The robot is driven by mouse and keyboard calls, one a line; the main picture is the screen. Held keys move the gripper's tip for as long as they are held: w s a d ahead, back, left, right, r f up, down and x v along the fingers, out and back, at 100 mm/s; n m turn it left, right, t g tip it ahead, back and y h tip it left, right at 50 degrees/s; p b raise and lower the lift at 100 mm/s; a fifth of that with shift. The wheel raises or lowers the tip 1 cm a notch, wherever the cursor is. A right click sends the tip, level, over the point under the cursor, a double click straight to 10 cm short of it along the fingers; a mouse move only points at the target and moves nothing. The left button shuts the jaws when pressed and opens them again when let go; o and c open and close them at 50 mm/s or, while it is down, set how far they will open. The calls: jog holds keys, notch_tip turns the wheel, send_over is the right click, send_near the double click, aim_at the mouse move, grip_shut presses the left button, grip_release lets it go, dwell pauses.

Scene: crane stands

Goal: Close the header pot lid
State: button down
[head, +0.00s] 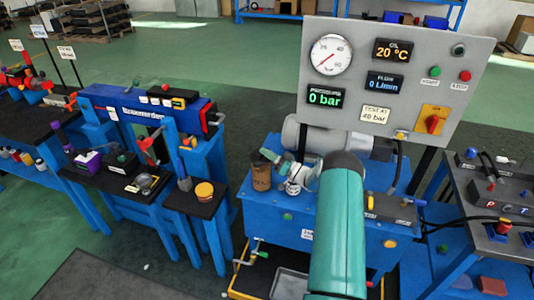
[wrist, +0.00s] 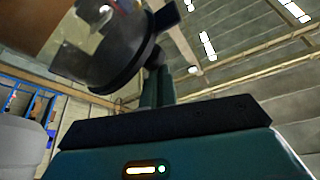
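A brown, upright pot (head: 261,176) stands on the blue cabinet, left of my teal arm. I take it for the header pot. A dark, tilted piece shows at its top, perhaps the lid; its exact position is too small to tell. In the wrist view a brown surface (wrist: 28,22) fills the top left, with a dark, rounded piece (wrist: 110,65) close by. I cannot tell whether the fingers touch it or are open.
A grey gauge panel (head: 392,80) rises behind the blue cabinet (head: 274,222). A grey cylinder (head: 312,134) lies behind the pot. Blue stands with tools (head: 120,170) are at left, and a bench with hoses (head: 495,190) is at right.

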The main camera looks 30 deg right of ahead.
aim_at(253, 159)
jog(key=shift+f, duration=0.1)
